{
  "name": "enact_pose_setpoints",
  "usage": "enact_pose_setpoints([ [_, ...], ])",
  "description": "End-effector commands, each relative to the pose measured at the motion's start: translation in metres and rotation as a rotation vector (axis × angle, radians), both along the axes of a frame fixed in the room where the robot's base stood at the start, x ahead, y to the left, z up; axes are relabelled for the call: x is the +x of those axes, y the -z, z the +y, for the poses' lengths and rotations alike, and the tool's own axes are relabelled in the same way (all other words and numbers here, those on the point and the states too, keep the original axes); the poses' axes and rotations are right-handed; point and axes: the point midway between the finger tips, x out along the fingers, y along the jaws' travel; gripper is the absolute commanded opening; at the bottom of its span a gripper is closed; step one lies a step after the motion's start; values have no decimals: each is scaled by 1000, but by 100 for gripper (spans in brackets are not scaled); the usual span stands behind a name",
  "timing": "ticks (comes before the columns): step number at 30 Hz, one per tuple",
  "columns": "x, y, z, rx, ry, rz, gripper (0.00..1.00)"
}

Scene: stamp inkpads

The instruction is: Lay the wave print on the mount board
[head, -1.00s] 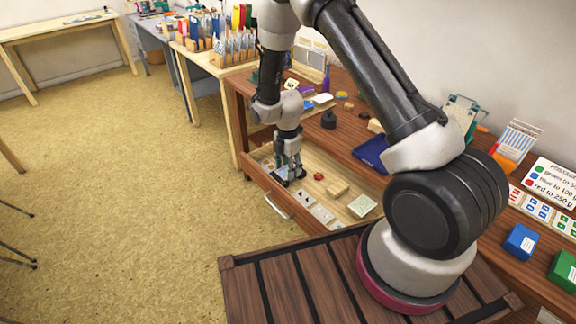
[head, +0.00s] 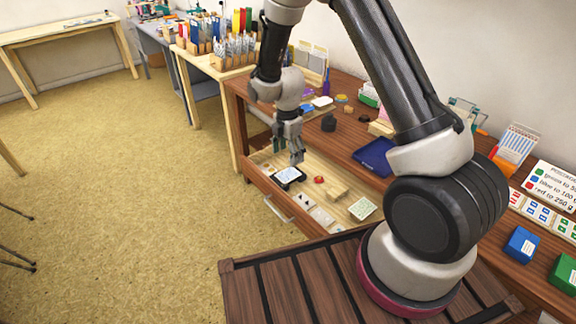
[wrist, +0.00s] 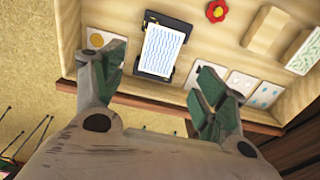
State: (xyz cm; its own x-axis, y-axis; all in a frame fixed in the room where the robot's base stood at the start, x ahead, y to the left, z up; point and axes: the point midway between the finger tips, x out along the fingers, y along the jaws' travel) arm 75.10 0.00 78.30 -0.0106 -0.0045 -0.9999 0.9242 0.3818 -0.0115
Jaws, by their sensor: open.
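The wave print (wrist: 162,48), a white sheet with blue wavy lines, lies flat over a black board (wrist: 180,24) that I take as the mount board. It also shows in the head view as a pale sheet (head: 287,174) with dark edges around it, inside the open drawer. In the wrist view, black shows past the sheet at the top and near the bottom corners. My gripper (head: 289,153) hangs above the sheet, apart from it. In the wrist view its two fingers (wrist: 160,80) are spread with nothing between them.
The drawer (head: 258,178) also holds a red flower-shaped piece (wrist: 216,11), a wooden block (wrist: 268,31), a green-patterned card (head: 361,208) and several small printed cards (wrist: 242,84). A blue pad (head: 374,155) and a dark stamp (head: 328,122) stand on the desk above.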

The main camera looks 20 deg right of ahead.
Motion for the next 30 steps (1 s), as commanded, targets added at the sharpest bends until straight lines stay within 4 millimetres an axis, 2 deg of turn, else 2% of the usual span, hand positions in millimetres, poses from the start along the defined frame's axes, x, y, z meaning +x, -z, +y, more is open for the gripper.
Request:
enact_pose_setpoints([
  [3, 1, -26, 0, 2, 0, -4, 73],
  [6, 1, -41, 0, 1, 0, -2, 73],
  [9, 1, -50, 0, 1, 0, -2, 73],
  [16, 0, -59, -1, 1, 11, -2, 73],
  [18, -1, -70, -5, 3, 49, -12, 73],
  [20, -4, -89, -11, 9, 110, -27, 73],
  [23, -16, -132, -27, 22, 270, -60, 73],
  [27, -46, -197, -55, 52, 551, -108, 73],
  [30, -75, -236, -74, 79, 751, -138, 73],
])
